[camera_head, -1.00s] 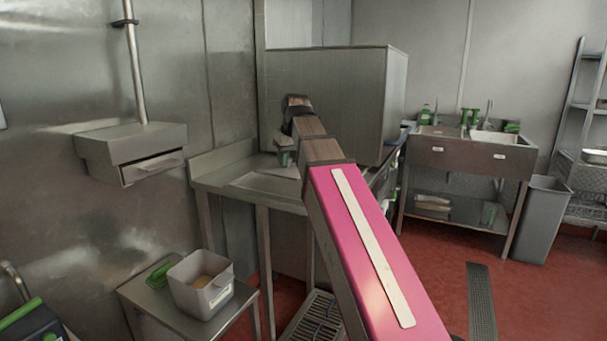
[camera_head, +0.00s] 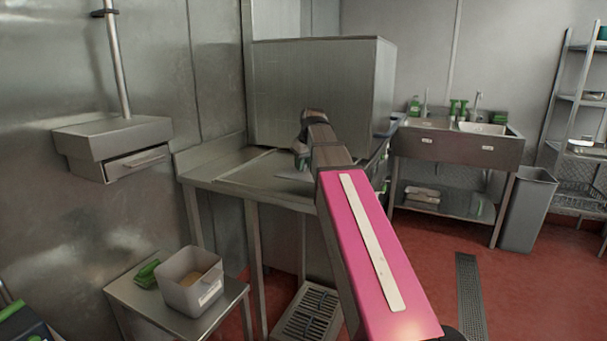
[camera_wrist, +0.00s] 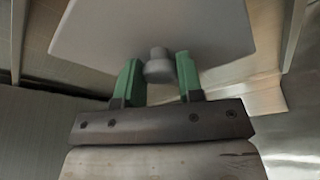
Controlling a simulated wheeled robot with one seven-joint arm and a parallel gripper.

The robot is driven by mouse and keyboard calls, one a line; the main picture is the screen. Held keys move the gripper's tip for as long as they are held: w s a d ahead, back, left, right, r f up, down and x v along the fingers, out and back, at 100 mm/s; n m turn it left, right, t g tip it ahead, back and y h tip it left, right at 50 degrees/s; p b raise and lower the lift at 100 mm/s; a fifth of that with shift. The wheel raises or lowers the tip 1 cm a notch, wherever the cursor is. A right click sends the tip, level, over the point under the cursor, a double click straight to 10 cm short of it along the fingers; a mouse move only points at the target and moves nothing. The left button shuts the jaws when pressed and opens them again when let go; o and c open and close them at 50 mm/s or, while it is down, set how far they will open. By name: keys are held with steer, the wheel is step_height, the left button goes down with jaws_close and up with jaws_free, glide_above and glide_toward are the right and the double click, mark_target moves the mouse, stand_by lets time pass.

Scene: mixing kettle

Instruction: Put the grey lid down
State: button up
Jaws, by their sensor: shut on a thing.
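The grey lid (camera_wrist: 155,25) fills the top of the wrist view, a flat plate with a round knob (camera_wrist: 158,68). My gripper (camera_wrist: 160,75) has its two green fingers on either side of the knob, shut on it. In the head view my gripper (camera_head: 301,158) is over the steel counter (camera_head: 230,170), mostly hidden by my arm. Only a pale sliver of the lid (camera_head: 292,176) shows there, close to the counter top. I cannot tell whether the lid touches the counter.
A large steel box (camera_head: 320,90) stands at the back of the counter. A grey tub (camera_head: 190,282) and a green brush (camera_head: 147,273) are on a low table (camera_head: 130,298) at front left. A sink unit (camera_head: 455,145) and a bin (camera_head: 525,210) stand at right.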

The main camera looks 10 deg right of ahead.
mark_target(304, 172)
steer(key=shift+f, duration=1.85)
steer(key=shift+f, duration=0.1)
steer(key=o, duration=0.9)
steer(key=v, duration=1.2)
